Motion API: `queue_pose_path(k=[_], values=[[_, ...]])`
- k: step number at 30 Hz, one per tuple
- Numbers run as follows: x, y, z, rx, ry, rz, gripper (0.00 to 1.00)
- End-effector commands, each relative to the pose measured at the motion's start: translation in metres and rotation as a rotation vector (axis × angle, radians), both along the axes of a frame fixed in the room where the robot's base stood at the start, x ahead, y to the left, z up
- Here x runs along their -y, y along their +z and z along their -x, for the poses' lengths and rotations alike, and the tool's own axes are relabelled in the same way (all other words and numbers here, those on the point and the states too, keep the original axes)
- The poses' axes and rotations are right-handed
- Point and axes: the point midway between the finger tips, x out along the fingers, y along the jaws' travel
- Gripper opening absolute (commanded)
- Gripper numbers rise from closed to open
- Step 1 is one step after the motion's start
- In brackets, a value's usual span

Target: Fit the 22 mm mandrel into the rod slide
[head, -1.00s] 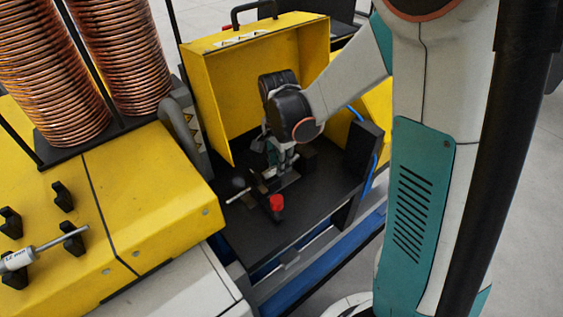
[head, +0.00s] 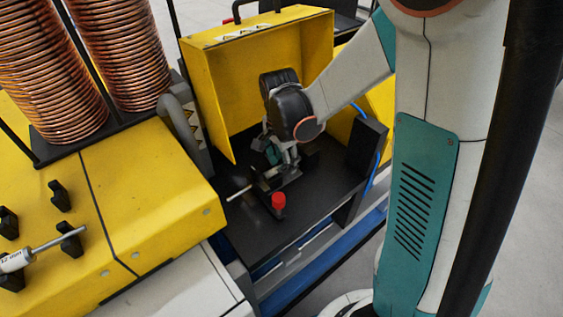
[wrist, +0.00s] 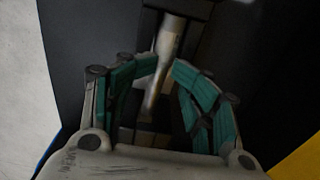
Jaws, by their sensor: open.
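A pale metal rod-shaped piece, seemingly the mandrel (wrist: 169,38), lies between my gripper's fingers in the wrist view. Its thicker end meets a dark block, seemingly part of the rod slide (wrist: 196,8); how deep it sits I cannot tell. My gripper (wrist: 165,66) is open, its teal-padded fingers on either side of the piece. In the head view my gripper (head: 276,163) is low over the dark machine bed and partly hidden by my wrist. A thin light rod (head: 238,194) sticks out to the left below it.
A red knob (head: 278,200) stands close to my gripper. A yellow guard (head: 222,95) stands open behind. At left, another labelled mandrel (head: 40,250) rests in black holders on the yellow housing (head: 150,185), near copper coils (head: 135,60).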

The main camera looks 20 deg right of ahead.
Motion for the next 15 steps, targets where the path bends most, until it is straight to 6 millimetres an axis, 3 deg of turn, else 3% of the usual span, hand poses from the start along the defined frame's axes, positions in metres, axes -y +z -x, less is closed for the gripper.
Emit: queue_pose_path(k=[15], values=[[-0.003, 0.089, 0.002, 0.000, 0.001, 0.000, 0.45]])
